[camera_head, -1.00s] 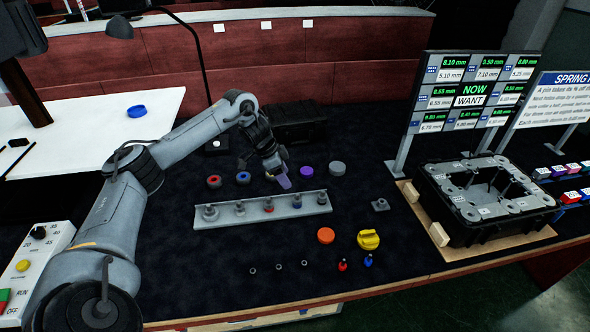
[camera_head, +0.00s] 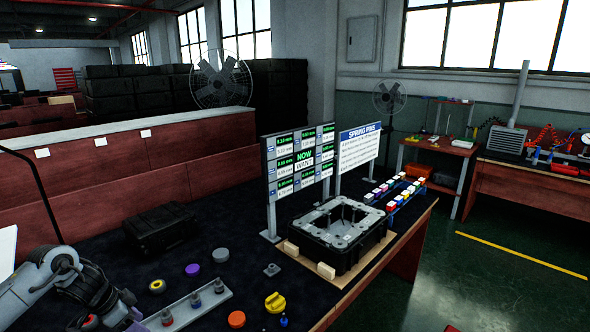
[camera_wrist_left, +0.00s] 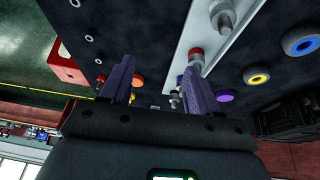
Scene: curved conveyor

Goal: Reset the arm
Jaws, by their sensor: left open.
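My left arm (camera_head: 62,282) comes in at the lower left of the head view, its gripper over the left part of the grey pin rail (camera_head: 212,297). My left gripper's two purple fingers (camera_wrist_left: 157,82) stand apart in the wrist view with nothing held between them. The rail (camera_wrist_left: 232,48) and its pins show beyond the right finger. The gripper's tips are hard to make out in the head view, near the bottom edge. My right gripper is not in view.
A purple disc (camera_head: 192,270), a grey disc (camera_head: 221,255), a yellow-ringed piece (camera_head: 157,286), an orange disc (camera_head: 236,319) and a yellow knob (camera_head: 275,302) lie on the dark table. A black case (camera_head: 160,228) stands behind them. A black tray (camera_head: 354,263) and sign boards (camera_head: 299,162) stand right.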

